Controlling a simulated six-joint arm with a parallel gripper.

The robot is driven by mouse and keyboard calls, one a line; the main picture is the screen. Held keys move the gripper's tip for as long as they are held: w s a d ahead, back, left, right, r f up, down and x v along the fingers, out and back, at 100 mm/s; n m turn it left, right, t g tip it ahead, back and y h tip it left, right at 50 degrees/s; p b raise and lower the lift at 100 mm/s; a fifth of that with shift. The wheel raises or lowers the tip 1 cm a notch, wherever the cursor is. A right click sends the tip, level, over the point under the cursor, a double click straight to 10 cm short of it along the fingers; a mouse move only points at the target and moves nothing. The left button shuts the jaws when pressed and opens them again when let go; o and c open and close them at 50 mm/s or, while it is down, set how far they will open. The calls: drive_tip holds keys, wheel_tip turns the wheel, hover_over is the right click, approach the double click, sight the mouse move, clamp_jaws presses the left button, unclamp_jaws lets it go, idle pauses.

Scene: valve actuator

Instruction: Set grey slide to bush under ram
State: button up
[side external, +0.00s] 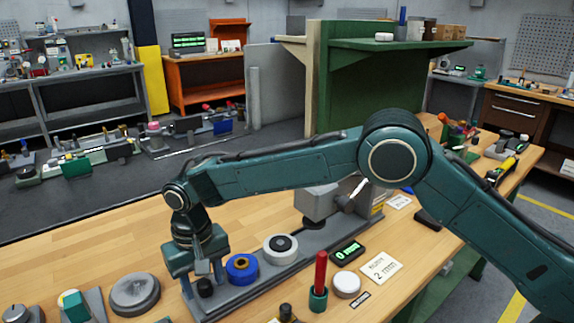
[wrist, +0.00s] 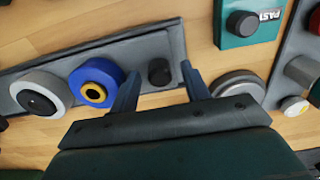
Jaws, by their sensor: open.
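The long grey slide (side external: 262,277) lies on the wooden bench. It carries a black knob (side external: 205,287) at its near end, then a blue round piece with a yellow ring (side external: 242,267), then a white round piece with a dark centre (side external: 280,249). I cannot tell which piece is the bush. A grey block (side external: 318,201) at the slide's far end looks like the ram's housing; my arm partly hides it. My gripper (wrist: 160,74) is open, pointing down at the near end. Its fingers stand either side of the black knob (wrist: 159,71), with gaps visible.
A display (side external: 347,251) reads about 0 mm, beside a card (side external: 381,268) marked 2 mm. A red upright handle (side external: 320,272) and a white round button (side external: 346,284) stand right of the slide. A grey disc (side external: 134,293) and a teal-topped unit (side external: 75,305) stand left.

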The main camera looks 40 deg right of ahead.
sight(272, 246)
drive_tip(key=shift+f, duration=0.45)
clamp_jaws()
drive_tip(key=d, duration=1.6)
drive_tip(key=shift+d+r, duration=0.1)
drive_tip(key=shift+d, duration=0.1)
unclamp_jaws()
